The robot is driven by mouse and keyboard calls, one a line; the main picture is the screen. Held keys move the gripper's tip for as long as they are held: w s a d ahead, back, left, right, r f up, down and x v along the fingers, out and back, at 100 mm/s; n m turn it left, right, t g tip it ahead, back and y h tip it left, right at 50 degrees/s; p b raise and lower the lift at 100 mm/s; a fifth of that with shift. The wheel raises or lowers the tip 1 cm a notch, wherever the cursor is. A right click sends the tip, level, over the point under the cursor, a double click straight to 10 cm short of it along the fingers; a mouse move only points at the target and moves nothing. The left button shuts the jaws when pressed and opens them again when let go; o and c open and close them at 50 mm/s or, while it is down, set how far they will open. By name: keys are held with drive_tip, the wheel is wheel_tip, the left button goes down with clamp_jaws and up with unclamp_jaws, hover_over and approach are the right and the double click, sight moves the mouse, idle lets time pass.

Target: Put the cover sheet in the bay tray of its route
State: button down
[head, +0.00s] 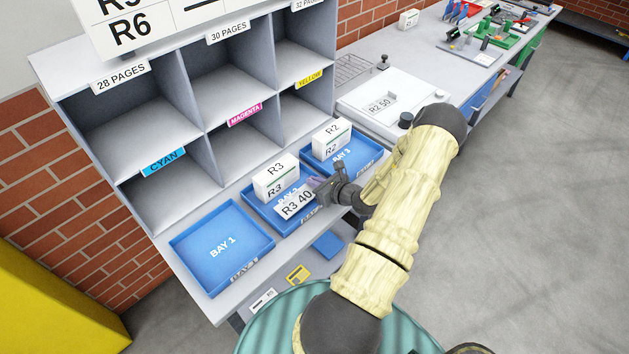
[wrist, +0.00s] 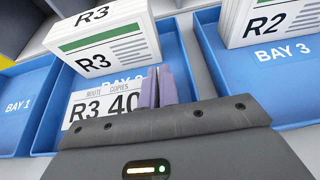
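The cover sheet (head: 295,203) is a white card marked R3 40. It also shows in the wrist view (wrist: 104,104), its right edge at the fingers. My gripper (head: 319,187) has its purple fingers (wrist: 162,88) close together, apparently shut on that edge. The sheet is at the front of the blue Bay 2 tray (head: 318,215), in front of the R3 stack (head: 275,180). I cannot tell whether it touches the tray. The Bay 1 tray (head: 222,244) is empty. The Bay 3 tray (head: 345,160) holds the R2 stack (head: 332,139).
A grey pigeonhole shelf (head: 190,110) rises behind the trays. Another card, R2 50 (head: 381,104), stands on a white board (head: 395,120) on the bench at right. A round teal surface (head: 285,320) lies below the tray shelf. Grey floor is open at right.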

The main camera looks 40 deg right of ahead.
drive_tip(key=shift+f+b, duration=0.45)
drive_tip(key=shift+f, duration=0.15)
drive_tip(key=c, duration=1.6)
unclamp_jaws()
drive_tip(key=shift+c, duration=0.2)
drive_tip(key=shift+r, duration=0.15)
drive_tip(key=shift+r+p, duration=0.25)
drive_tip(key=shift+p, duration=0.05)
drive_tip(key=b+v, duration=0.2)
drive_tip(key=v, duration=1)
drive_tip(key=shift+s+r, duration=0.1)
drive_tip(key=shift+r, duration=0.05)
